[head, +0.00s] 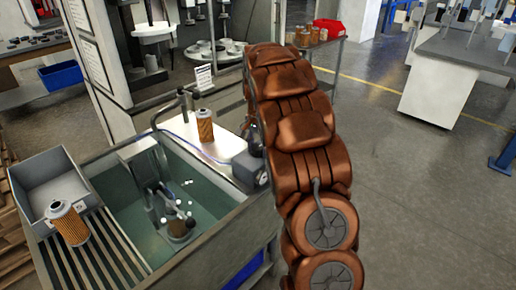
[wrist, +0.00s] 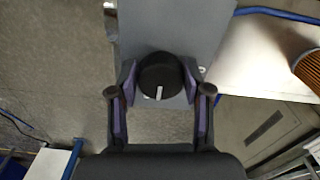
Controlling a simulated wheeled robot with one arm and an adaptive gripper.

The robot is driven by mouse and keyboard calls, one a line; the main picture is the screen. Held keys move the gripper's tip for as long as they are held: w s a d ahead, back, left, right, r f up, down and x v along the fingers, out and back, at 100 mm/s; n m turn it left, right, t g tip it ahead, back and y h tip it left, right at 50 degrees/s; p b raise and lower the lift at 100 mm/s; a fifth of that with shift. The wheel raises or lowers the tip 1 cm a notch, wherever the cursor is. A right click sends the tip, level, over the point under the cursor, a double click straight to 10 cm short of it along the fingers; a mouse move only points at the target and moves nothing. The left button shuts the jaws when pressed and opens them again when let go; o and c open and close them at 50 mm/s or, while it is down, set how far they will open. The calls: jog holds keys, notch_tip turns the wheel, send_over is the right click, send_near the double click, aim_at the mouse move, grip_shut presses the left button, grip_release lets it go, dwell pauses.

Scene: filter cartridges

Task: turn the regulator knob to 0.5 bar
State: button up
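The regulator knob (wrist: 158,72) is round and black in the wrist view, with a white pointer line at its lower edge pointing down the picture. It sits on a grey housing (wrist: 190,25). My gripper (wrist: 160,80) has one purple-padded finger on each side of the knob, and the pads appear to touch its sides. No scale numbers are readable. In the head view, a grey box with a dark round face (head: 249,170) stands at the tank's right edge. My brown arm hides most of my gripper there.
A tank of greenish liquid (head: 120,200) holds a fixture and small white pieces. An orange filter cartridge (head: 205,126) stands on a white surface behind it. Another cartridge (head: 68,222) stands on the slatted rack by a grey bin (head: 35,180). Blue tubing runs near the housing.

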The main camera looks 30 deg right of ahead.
aim_at(258, 147)
jog(key=o, duration=0.3)
jog(key=shift+r, duration=0.1)
notch_tip(258, 147, up, 12)
dwell(0.7)
dwell(0.4)
